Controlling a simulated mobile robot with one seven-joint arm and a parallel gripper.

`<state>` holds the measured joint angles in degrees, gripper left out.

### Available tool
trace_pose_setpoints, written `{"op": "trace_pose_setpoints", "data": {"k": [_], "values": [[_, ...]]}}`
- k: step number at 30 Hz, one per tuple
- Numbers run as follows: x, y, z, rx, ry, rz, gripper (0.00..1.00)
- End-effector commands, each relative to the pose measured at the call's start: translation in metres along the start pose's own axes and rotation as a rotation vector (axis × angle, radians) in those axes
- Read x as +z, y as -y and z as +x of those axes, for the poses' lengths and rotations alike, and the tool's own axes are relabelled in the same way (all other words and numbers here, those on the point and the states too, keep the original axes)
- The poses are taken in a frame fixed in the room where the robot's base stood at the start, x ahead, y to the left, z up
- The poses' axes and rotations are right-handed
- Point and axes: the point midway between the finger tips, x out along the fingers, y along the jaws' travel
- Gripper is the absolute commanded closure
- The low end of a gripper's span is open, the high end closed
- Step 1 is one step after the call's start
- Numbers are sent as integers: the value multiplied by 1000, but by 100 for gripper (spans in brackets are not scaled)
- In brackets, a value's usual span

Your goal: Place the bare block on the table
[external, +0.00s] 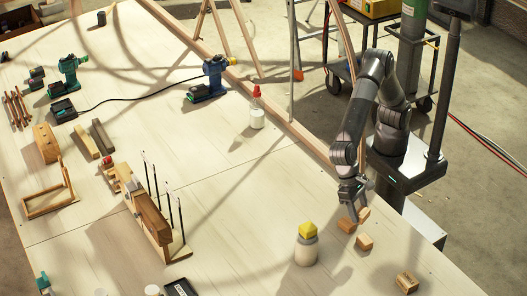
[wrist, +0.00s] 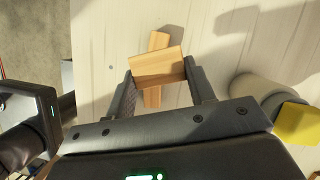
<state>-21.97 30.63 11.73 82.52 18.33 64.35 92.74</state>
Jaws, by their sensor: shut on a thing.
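My gripper (external: 354,212) is low over the right part of the table (external: 225,235). In the wrist view my gripper (wrist: 162,88) has its two fingers on either side of a plain wooden block (wrist: 158,64) and is shut on it. A second wooden piece (wrist: 153,98) shows below it, crosswise. In the external view, plain wooden blocks (external: 346,226) (external: 363,213) are at the fingertips; I cannot tell which one is held, or whether it touches the table. Another block (external: 365,242) lies just in front, and a block with dark marks (external: 407,282) lies farther off near the table edge.
A pale bottle with a yellow top (external: 306,245) stands left of the blocks; its yellow top (wrist: 298,124) also shows in the wrist view. A red-capped bottle (external: 257,108) stands farther back. A wooden jig with dark rods (external: 150,220) is at left. Bare table lies between.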

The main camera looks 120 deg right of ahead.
Motion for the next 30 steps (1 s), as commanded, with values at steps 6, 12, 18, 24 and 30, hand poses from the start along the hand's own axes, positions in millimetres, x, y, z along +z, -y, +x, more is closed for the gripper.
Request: {"op": "trace_pose_setpoints", "data": {"k": [6,12,18,24,30], "values": [[1,9,13,8,0,-15,73],[26,15,48,11,1,-19,73],[57,23,90,10,1,-18,73],[74,28,114,7,0,-15,73],[73,29,127,8,-1,-13,73]]}}
